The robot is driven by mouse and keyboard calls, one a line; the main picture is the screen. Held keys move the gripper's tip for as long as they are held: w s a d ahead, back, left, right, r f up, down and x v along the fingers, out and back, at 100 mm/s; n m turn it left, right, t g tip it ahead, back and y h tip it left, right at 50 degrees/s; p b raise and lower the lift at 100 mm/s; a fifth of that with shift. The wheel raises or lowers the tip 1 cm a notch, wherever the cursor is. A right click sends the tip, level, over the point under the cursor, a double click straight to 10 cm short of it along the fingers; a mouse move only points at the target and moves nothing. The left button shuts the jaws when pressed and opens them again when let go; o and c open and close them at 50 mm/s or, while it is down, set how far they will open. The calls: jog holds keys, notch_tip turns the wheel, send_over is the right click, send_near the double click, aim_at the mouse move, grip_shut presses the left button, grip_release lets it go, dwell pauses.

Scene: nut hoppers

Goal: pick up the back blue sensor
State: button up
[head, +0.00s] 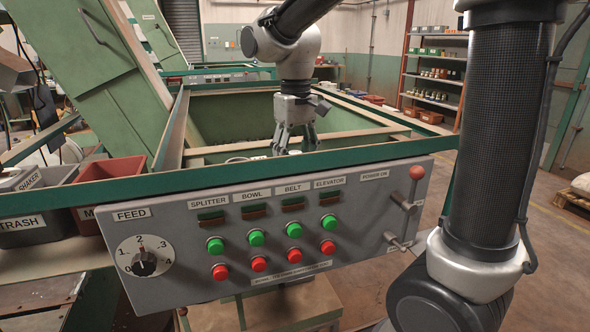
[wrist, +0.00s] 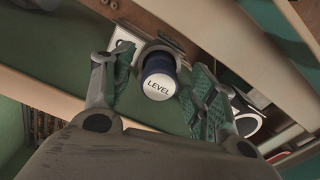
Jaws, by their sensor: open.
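A blue sensor (wrist: 158,66) with a white face marked LEVEL shows in the wrist view, mounted at the edge of a pale rail. My gripper (wrist: 160,95) is open, with one green-padded finger on each side of the sensor. Whether the pads touch it I cannot tell. A white round ring (wrist: 247,125) shows beyond the right finger, partly hidden by it. In the head view my gripper (head: 296,146) points down into the green hopper (head: 232,116), behind the control panel. I cannot make out the sensor there.
The grey control panel (head: 270,232) with green and red buttons and a FEED dial stands in front of the hopper. The hopper's pale rails (head: 239,148) run close to my gripper. Dark and red bins (head: 108,181) stand at left. Open floor lies at right.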

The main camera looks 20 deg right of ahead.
jog(key=c, duration=1.2)
